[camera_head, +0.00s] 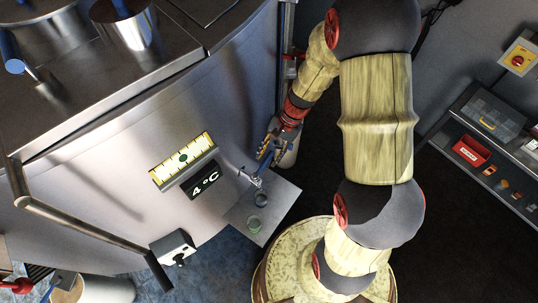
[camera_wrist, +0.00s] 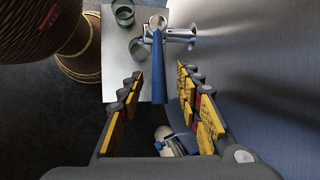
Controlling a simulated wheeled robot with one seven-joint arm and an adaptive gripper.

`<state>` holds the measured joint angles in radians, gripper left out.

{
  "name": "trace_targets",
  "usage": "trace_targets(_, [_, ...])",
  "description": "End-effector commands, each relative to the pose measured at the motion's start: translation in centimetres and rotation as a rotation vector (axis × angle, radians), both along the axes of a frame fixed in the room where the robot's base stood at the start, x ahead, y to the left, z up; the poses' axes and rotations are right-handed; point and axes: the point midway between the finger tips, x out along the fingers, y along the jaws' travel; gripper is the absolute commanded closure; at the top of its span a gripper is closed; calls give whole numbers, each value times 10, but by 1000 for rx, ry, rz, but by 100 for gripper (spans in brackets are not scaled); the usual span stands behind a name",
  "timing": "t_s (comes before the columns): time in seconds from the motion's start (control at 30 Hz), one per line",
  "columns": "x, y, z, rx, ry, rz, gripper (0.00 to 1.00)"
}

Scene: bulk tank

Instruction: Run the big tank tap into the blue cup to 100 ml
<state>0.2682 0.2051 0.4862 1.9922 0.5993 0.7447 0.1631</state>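The tank tap (camera_head: 256,180) sticks out of the steel tank wall, and its blue lever (camera_wrist: 158,65) points toward my gripper. My gripper (camera_wrist: 160,76) is open, with the lever's end between its yellow-padded fingers; I cannot tell whether either finger touches it. In the head view my gripper (camera_head: 268,153) is just above the tap. A bluish clear cup (camera_head: 261,199) stands on the grey shelf (camera_head: 284,203) close to the spout; it also shows in the wrist view (camera_wrist: 139,49). A greenish clear cup (camera_head: 254,224) stands farther out. No liquid stream is visible.
A yellow scale plate (camera_head: 182,159) and a 4 °C display (camera_head: 201,184) are on the tank (camera_head: 120,180). A metal pipe rail (camera_head: 75,226) runs at lower left. A bench with a red bin (camera_head: 472,151) stands at right. A white and blue fitting (camera_wrist: 170,142) lies beyond my fingers.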

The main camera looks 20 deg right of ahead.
Motion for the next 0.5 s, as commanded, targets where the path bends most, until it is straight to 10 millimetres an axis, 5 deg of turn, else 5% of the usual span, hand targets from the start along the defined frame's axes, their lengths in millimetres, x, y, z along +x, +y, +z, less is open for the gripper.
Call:
trace_targets(0.3, [0, 1, -2, 0, 0, 0, 66])
trace_targets(0.5, [0, 1, -2, 0, 0, 0, 77])
